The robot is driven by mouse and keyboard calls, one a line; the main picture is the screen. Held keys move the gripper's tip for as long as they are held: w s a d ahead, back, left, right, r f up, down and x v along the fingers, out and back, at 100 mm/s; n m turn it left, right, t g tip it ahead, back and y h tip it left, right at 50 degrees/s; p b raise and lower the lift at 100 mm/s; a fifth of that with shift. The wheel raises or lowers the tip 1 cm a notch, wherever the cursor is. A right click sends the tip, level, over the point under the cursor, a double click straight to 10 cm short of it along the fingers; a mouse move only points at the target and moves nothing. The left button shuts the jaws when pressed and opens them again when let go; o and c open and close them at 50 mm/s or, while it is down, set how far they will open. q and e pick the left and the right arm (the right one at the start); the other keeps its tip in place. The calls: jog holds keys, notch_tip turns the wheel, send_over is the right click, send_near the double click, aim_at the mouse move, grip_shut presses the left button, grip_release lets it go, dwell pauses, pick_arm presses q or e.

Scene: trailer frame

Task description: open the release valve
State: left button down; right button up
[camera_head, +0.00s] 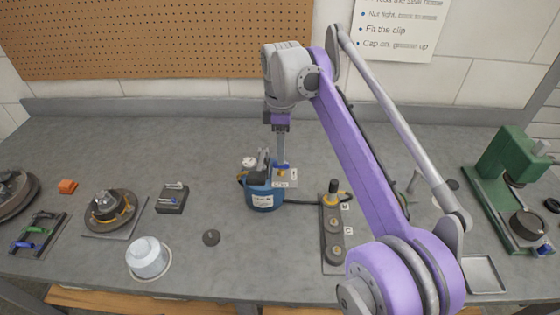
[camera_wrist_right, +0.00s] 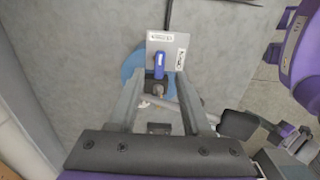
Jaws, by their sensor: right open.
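A blue canister (camera_head: 263,198) with a white label stands on the bench. A small labelled plate (camera_head: 286,179) is at its top right, with a small blue part (camera_head: 283,167) on it. In the right wrist view, the plate (camera_wrist_right: 178,44) carries a blue lever (camera_wrist_right: 159,63), apparently the release valve's handle, above a dark and grey fitting (camera_wrist_right: 156,91). My right gripper (camera_head: 281,158) points down just over the plate. In the wrist view, its open fingers (camera_wrist_right: 160,78) lie either side of the lever, with gaps visible; I cannot tell their exact height. My left gripper is not in view.
A green press (camera_head: 505,175) stands right.

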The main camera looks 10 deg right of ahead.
jog(key=shift+f, duration=1.8)
grip_shut()
